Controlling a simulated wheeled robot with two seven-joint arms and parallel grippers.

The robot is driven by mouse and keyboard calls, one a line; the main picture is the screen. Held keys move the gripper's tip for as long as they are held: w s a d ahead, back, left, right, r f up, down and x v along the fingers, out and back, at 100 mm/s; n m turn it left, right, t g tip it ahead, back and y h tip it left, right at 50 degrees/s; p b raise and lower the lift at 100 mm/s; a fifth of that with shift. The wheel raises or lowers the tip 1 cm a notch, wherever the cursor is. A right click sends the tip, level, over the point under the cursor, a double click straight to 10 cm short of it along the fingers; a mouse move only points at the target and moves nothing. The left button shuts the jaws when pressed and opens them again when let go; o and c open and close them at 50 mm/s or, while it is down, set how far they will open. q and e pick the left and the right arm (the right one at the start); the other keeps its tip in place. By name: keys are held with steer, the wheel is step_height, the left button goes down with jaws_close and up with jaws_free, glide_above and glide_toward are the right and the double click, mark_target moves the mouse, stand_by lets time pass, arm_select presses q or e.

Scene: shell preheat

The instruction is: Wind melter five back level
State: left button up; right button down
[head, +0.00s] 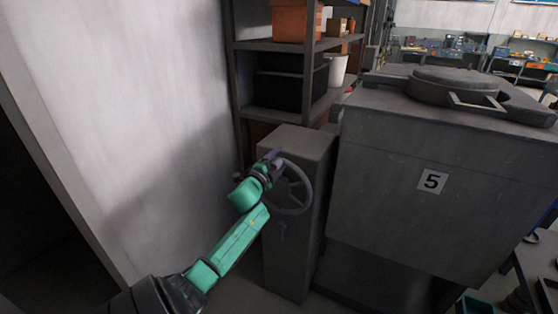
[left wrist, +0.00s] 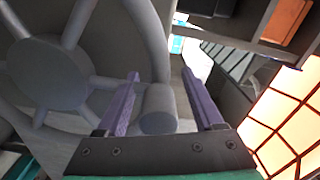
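Melter five (head: 390,190) is a big grey box-shaped vessel with a "5" plate (head: 433,181) and a round lid (head: 455,86) on top. I cannot tell for sure whether it is level. A grey pedestal (head: 290,258) stands at its left and carries a spoked handwheel (head: 303,190). My left gripper (head: 272,155) is at the wheel's upper left rim. In the left wrist view the wheel (left wrist: 48,75) fills the left side. Its stubby handle (left wrist: 158,110) sits between the two purple fingers (left wrist: 160,75), which are open, with gaps visible on both sides. My right gripper is not in view.
A dark shelf (head: 290,45) with orange and black boxes and a white bucket (head: 337,68) stands behind the pedestal. A pale wall panel (head: 130,110) is at the left. A bench (head: 540,262) is at the lower right. Benches with tools line the far wall.

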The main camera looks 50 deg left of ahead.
arm_select(q)
steer(key=b+v, duration=0.1)
steer(key=v, duration=1.3)
steer(key=shift+s+d, duration=0.2)
steer(key=shift+s, duration=0.1)
steer(key=shift+f, duration=0.1)
